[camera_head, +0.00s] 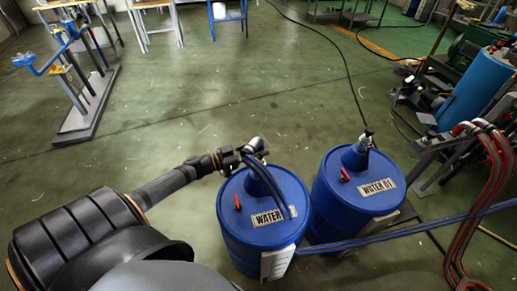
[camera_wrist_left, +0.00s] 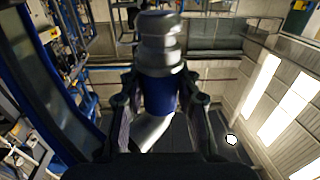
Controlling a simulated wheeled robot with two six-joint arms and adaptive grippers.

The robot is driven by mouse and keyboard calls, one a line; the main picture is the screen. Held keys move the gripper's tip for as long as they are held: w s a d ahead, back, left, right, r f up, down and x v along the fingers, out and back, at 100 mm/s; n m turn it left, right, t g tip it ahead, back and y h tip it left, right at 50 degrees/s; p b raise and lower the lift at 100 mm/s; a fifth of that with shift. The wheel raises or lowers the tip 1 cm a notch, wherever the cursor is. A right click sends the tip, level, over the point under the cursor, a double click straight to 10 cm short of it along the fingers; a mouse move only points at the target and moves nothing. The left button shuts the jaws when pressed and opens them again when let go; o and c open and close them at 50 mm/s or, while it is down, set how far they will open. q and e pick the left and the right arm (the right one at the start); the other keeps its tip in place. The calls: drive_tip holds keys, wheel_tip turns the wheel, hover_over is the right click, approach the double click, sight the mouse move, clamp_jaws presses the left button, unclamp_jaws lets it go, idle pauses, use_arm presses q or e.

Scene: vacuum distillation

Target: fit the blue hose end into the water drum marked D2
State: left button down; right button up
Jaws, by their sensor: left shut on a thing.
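The left blue drum (camera_head: 232,218) has a white label reading WATER, with the rest hidden behind a blue hose (camera_head: 270,185). I cannot read its number. A red handle sits on its top. My left gripper (camera_head: 254,152) is over the far side of this drum's top. In the left wrist view, the gripper is shut on the blue hose end (camera_wrist_left: 160,95), which has a silver metal fitting (camera_wrist_left: 159,45). I cannot tell whether the fitting touches the drum's opening. My right gripper is not in view.
A second blue drum (camera_head: 333,205) marked WATER D1 stands close on the right, with a fitting (camera_head: 366,139) and black hose at its top. Blue hoses (camera_head: 400,230) run right, towards red hoses (camera_head: 490,165). A blue-topped stand (camera_head: 85,100) is at the far left. The middle floor is clear.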

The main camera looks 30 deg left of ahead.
use_arm(q)
drive_tip(key=shift+f+b, duration=1.95)
drive_tip(key=shift+f, duration=0.25)
drive_tip(key=c, duration=0.9)
unclamp_jaws()
drive_tip(key=shift+s+f, duration=0.1)
drive_tip(key=v, duration=1.1)
drive_tip(key=shift+s+a, duration=0.25)
drive_tip(key=shift+s, duration=0.05)
